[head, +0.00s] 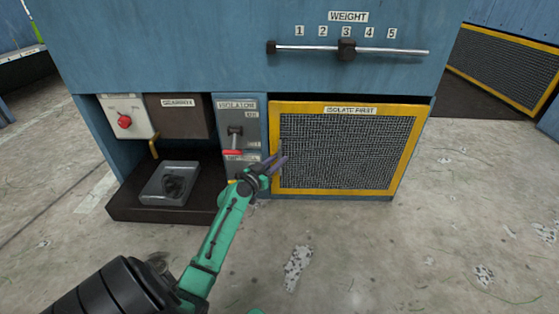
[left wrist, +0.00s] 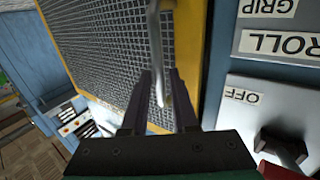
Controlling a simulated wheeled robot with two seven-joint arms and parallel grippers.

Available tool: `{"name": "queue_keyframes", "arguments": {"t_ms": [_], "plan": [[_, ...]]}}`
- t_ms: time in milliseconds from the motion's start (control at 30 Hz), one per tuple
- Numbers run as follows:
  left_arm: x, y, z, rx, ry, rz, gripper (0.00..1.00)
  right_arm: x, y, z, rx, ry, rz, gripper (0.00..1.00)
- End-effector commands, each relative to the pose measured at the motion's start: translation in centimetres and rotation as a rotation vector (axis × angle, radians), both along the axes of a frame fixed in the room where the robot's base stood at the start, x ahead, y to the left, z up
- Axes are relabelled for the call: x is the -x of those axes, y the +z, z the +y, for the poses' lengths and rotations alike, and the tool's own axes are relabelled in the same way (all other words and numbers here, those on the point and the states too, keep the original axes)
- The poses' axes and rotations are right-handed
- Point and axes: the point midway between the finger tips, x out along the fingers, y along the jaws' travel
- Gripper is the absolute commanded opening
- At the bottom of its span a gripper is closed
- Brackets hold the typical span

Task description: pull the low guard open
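The low guard (head: 345,150) is a dark mesh panel in a yellow frame, labelled "ISOLATE FIRST", low on the blue machine. It looks closed. Its mesh (left wrist: 115,45) fills the upper middle of the left wrist view. A pale metal bar handle (left wrist: 154,35) stands in front of the guard's yellow edge. My left gripper (head: 281,162) is at the guard's left edge. In the left wrist view its two dark fingers (left wrist: 161,85) are apart, with the lower end of the handle between them and gaps seen beside it. My right gripper is out of view.
An isolator panel (head: 236,108) with a red-tipped lever (head: 232,152) is left of the guard. A grey tray (head: 152,184) sits on a dark ledge farther left, below a red button (head: 124,121). A weight bar (head: 390,51) is above. The concrete floor in front is clear.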

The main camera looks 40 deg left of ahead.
Motion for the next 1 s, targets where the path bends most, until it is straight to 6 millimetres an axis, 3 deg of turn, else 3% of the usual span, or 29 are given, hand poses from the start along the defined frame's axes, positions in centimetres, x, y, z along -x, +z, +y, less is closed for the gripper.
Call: {"name": "queue_keyframes", "arguments": {"t_ms": [100, 333, 367, 400, 433, 1000], "plan": [[-1.01, -0.05, 0.01, 0.001, -0.001, -0.001, 0.27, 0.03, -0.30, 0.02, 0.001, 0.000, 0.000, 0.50], [-1.11, -0.02, 0.01, 0.000, -0.001, 0.001, 0.27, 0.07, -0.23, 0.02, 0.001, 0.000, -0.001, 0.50], [-1.11, -0.02, 0.01, 0.000, -0.001, 0.001, 0.20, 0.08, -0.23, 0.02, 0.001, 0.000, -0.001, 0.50], [-1.10, -0.02, 0.01, 0.001, -0.001, 0.001, 0.04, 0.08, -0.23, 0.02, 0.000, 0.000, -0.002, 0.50], [-1.10, -0.02, 0.01, 0.001, -0.001, 0.001, 0.00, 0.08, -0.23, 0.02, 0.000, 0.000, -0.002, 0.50], [-1.07, -0.04, 0.02, 0.001, -0.001, 0.001, 0.00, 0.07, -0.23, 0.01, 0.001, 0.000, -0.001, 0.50]]}}
